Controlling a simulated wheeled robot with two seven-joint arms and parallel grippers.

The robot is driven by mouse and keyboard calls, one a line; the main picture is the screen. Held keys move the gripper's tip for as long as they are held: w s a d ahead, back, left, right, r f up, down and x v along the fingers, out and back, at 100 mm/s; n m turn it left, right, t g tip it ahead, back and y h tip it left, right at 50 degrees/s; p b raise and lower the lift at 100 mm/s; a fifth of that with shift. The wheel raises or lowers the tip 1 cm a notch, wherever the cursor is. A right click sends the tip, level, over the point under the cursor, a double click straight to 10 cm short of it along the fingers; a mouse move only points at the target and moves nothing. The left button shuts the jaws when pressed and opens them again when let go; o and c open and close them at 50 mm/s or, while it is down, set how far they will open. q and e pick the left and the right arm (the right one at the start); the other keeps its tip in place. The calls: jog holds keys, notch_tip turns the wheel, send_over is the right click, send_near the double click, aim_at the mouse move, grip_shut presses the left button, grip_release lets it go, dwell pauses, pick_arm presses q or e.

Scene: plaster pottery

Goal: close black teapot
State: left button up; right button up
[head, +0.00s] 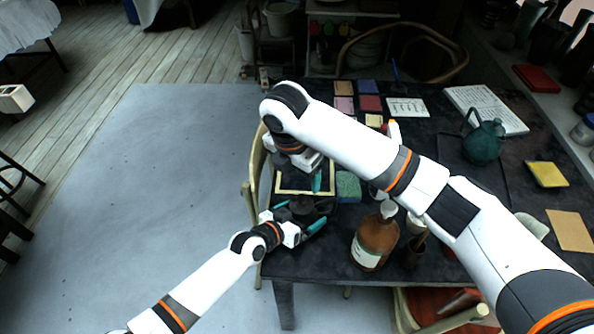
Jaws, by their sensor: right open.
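A dark, rounded object that looks like the black teapot (324,206) stands near the table's left edge, partly hidden by my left gripper. A small dark round part, perhaps its lid, shows between the fingers; I cannot tell whether it is seated. My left gripper (300,215) has its teal fingers apart, one on each side of this dark part; whether they press on it is unclear. My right gripper (308,181) is open, pointing down just behind the teapot over a pale-framed board (291,191). My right arm hides part of the table.
A brown bottle (375,243) with a pale label stands right of the teapot, close to my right arm. A green sponge (348,187) lies behind it. A dark green jug (483,142) stands at the right. Coloured tiles (370,103) lie at the back.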

pick_arm(q)
jog(key=shift+a, duration=0.1)
jog(key=v, duration=1.2)
